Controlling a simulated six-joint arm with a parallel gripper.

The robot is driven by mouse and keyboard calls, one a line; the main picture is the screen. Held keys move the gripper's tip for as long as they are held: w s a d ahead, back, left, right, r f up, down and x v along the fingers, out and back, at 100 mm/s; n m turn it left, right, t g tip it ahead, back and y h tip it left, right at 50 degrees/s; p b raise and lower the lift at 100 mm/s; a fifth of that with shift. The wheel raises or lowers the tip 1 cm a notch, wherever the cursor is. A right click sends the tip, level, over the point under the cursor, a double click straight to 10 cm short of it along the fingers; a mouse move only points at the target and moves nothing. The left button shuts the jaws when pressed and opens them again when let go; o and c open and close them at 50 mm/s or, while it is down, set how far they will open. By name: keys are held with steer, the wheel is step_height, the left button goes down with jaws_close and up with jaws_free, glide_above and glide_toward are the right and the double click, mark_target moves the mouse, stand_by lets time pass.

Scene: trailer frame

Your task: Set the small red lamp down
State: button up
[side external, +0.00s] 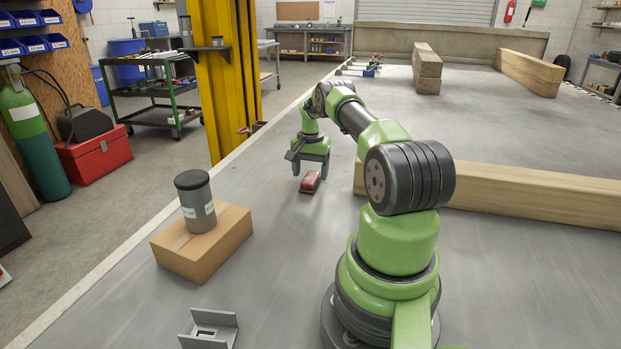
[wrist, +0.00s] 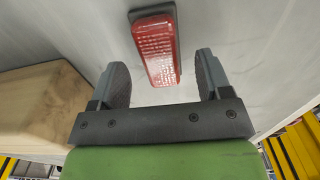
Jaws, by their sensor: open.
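The small red lamp (side external: 311,181) has a red lens on a dark base. It rests on the grey trailer bed (side external: 270,265), just below my gripper (side external: 310,169). In the wrist view the lamp (wrist: 156,46) lies beyond and between the fingertips, its long side pointing away and a little tilted. My gripper (wrist: 162,78) is open, with clear gaps between each finger and the lamp's sides. The near end of the lamp reaches to about the line of the fingertips. Neither finger appears to touch it.
A long wooden beam (side external: 530,192) lies to the right of the lamp; its end (wrist: 40,105) shows in the wrist view. A cardboard box (side external: 176,252) bearing a grey canister (side external: 197,205) stands at front left. A metal bracket (side external: 209,330) lies nearer. The bed left of the lamp is clear.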

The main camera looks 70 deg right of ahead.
mark_target(310, 177)
step_height(310, 177, up, 9)
steer(key=w+a+r+n+t+h, duration=0.1)
steer(key=w+a+r+n+t, duration=0.2)
steer(key=a+r, duration=0.65)
steer(key=w+a+r+n, duration=0.3)
steer(key=w+a+r, duration=0.2)
steer(key=a+r, duration=0.5)
steer(key=s+a+r+n+t+y, duration=0.1)
steer(key=s+a+n, duration=0.15)
steer(key=a, duration=0.45)
steer(key=s+a+r+n+t, duration=0.1)
steer(key=s+a+r+n, duration=0.15)
steer(key=a, duration=0.45)
steer(key=s+a+f+n+t+y, duration=0.2)
steer(key=s+a+f+n, duration=0.1)
steer(key=s+a, duration=0.5)
steer(key=s, duration=0.2)
steer(key=shift+s+a+f, duration=0.15)
steer(key=shift+s+f, duration=0.1)
steer(key=shift+s, duration=0.1)
